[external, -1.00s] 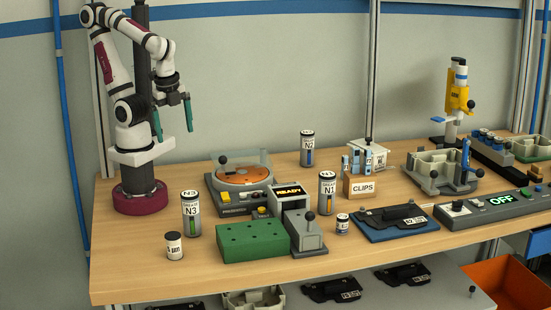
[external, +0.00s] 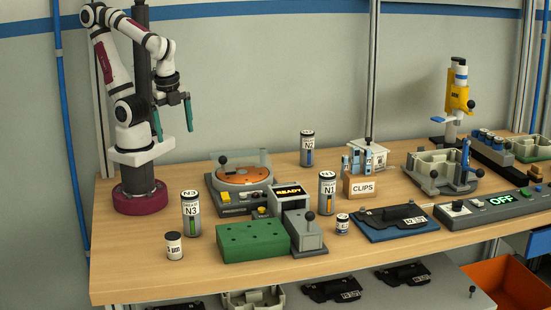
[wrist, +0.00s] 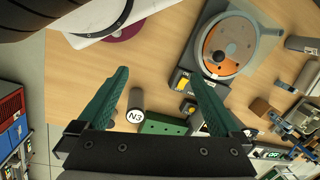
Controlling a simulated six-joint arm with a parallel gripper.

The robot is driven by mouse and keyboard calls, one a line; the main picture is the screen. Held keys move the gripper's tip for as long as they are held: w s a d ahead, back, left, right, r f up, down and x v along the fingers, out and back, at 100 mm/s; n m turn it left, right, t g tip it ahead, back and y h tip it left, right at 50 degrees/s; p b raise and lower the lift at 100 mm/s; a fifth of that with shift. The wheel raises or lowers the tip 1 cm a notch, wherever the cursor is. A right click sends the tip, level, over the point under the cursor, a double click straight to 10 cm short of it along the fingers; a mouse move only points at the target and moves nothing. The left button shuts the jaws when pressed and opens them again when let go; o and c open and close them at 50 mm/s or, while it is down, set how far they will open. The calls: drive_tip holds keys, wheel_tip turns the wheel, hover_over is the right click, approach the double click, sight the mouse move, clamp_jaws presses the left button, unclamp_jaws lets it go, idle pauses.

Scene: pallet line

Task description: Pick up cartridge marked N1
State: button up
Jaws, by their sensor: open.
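The cartridge marked N1 (external: 327,193) stands upright on the table, right of the READY box and left of the CLIPS box. It is a grey cylinder with a dark cap and a white label. Similar upright cartridges are N2 (external: 307,149), farther back, and N3 (external: 191,214), at the front left. N3 also shows in the wrist view (wrist: 136,108), between my fingers in the picture but well below them. My gripper (external: 173,121) has green fingers, open and empty, high above the left back of the table, far from N1. I cannot make out N1 in the wrist view.
A turntable device (external: 241,181), a green block (external: 252,240) and a grey lever box (external: 305,232) stand between my arm and N1. The CLIPS box (external: 361,187), a small jar (external: 342,224) and a blue tray (external: 372,230) lie near N1. A white-labelled jar (external: 174,246) stands by N3.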

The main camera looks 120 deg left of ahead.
drive_tip(key=shift+c, duration=0.5)
drive_tip(key=w+a+r+m, duration=0.2)
drive_tip(key=w+r, duration=0.3)
drive_tip(key=w, duration=0.6)
drive_tip(key=m+h, duration=0.2)
drive_tip(key=m, duration=0.6)
hover_over(327, 194)
drive_tip(key=s+a, duration=0.2)
drive_tip(key=a, duration=0.1)
wheel_tip(327, 194, down, 8)
drive_tip(key=shift+f, duration=0.1)
drive_tip(key=f, duration=1)
drive_tip(key=w+f, duration=0.1)
drive_tip(key=f, duration=0.5)
drive_tip(key=shift+d, duration=0.35)
drive_tip(key=shift+r, duration=0.1)
clamp_jaws()
